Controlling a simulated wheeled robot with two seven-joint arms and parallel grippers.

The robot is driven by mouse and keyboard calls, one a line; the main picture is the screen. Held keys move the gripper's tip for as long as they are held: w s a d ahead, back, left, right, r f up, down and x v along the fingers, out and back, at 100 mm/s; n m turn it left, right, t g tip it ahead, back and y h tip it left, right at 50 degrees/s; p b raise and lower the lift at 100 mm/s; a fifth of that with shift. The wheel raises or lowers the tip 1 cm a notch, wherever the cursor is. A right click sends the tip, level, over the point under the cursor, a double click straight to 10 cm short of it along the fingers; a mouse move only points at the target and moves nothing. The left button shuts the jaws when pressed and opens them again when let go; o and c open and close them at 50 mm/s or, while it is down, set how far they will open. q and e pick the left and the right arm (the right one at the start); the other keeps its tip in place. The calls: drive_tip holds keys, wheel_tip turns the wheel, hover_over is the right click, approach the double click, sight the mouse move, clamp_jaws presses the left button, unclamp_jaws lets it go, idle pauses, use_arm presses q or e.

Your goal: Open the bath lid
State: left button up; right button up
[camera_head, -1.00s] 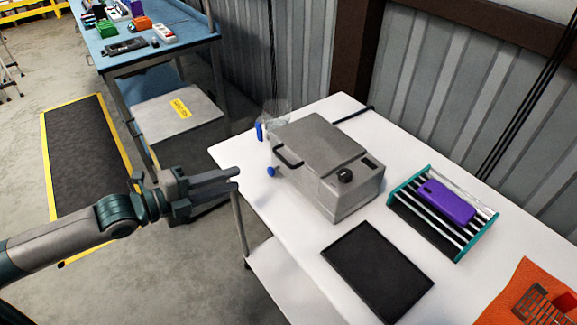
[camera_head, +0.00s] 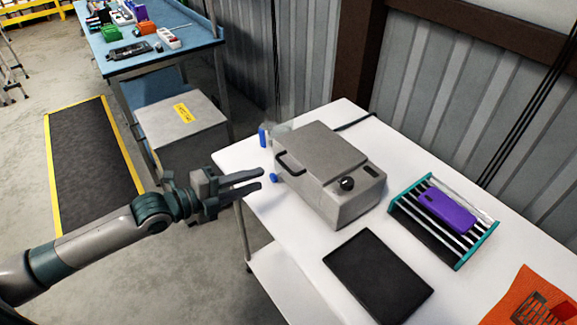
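The bath (camera_head: 350,205) is a grey metal box on the white table. Its flat grey lid (camera_head: 322,150) is shut. A black bar handle (camera_head: 287,163) sits on the lid's left side, and a black knob (camera_head: 346,184) is on the front right. My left gripper (camera_head: 262,180) is left of the bath at the table's left edge, pointing right toward the handle. Its two fingers are apart with nothing between them. It does not touch the handle. My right gripper is not in view.
A black mat (camera_head: 378,276) lies in front of the bath. A teal-ended rack (camera_head: 409,205) with a purple case (camera_head: 447,210) stands to the right. Blue fittings (camera_head: 263,137) stick out at the bath's left. An orange mat (camera_head: 530,300) lies at the lower right.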

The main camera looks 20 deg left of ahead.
sight(288, 168)
use_arm(q)
drive_tip(key=p+x, duration=0.3)
drive_tip(key=x, duration=0.8)
drive_tip(key=shift+w, duration=0.15)
drive_tip(key=shift+w+d, duration=0.15)
drive_tip(key=shift+d, duration=0.05)
drive_tip(key=shift+f, duration=0.1)
clamp_jaws()
